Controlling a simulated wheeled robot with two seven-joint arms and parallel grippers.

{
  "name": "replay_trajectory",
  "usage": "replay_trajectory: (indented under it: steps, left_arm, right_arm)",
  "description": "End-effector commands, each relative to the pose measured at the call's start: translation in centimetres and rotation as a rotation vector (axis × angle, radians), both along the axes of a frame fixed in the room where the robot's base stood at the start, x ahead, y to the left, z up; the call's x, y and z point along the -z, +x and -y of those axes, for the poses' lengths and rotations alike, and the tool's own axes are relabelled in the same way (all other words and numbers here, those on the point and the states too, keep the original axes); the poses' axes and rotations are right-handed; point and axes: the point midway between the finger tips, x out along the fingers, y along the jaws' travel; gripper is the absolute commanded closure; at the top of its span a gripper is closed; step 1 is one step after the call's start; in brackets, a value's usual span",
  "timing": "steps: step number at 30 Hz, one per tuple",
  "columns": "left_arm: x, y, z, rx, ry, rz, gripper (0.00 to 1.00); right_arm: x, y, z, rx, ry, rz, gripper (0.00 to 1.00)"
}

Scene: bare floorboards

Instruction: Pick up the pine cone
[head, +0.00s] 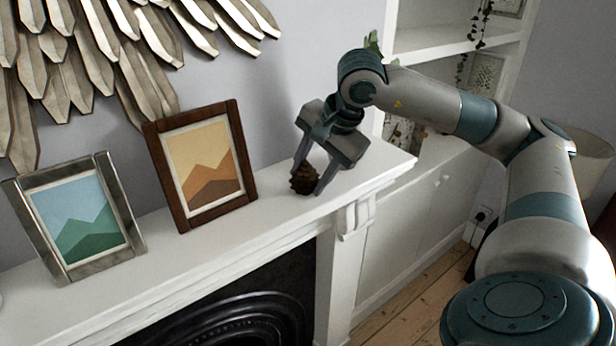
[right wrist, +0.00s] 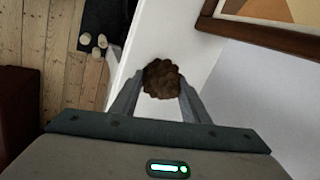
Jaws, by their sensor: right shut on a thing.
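The brown pine cone (head: 304,178) is on the white mantelpiece (head: 265,212), to the right of the wooden picture frame. My right gripper (head: 312,176) reaches down over it with its fingers on either side, shut on the cone. In the right wrist view the pine cone (right wrist: 161,79) sits between the two fingertips (right wrist: 160,88), with the white shelf behind it. Whether the cone touches the shelf is hard to tell. My left gripper is not in view.
A brown picture frame (head: 186,219) and a grey one (head: 52,262) lean on the wall left of the cone. Metal wall decor (head: 75,85) hangs above. Shelves (head: 430,40) with trailing plants stand at the right. The mantelpiece's front edge drops to a dark fireplace (head: 260,310).

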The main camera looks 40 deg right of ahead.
Motion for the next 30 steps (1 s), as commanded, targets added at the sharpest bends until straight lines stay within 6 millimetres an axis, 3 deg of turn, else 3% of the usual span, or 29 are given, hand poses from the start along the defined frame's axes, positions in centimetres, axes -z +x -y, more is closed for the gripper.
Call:
replay_trajectory:
  steps: [8,16,30]
  left_arm:
    - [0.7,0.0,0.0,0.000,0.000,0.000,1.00]
    - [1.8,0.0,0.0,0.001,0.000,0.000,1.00]
    - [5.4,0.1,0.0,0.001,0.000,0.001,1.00]
  right_arm:
    - [-1.3,0.1,0.0,0.000,0.001,0.005,0.79]
    - [-4.0,0.1,-0.1,-0.001,0.001,0.006,0.79]
    - [-8.8,-4.8,6.9,0.004,0.001,0.003,0.79]
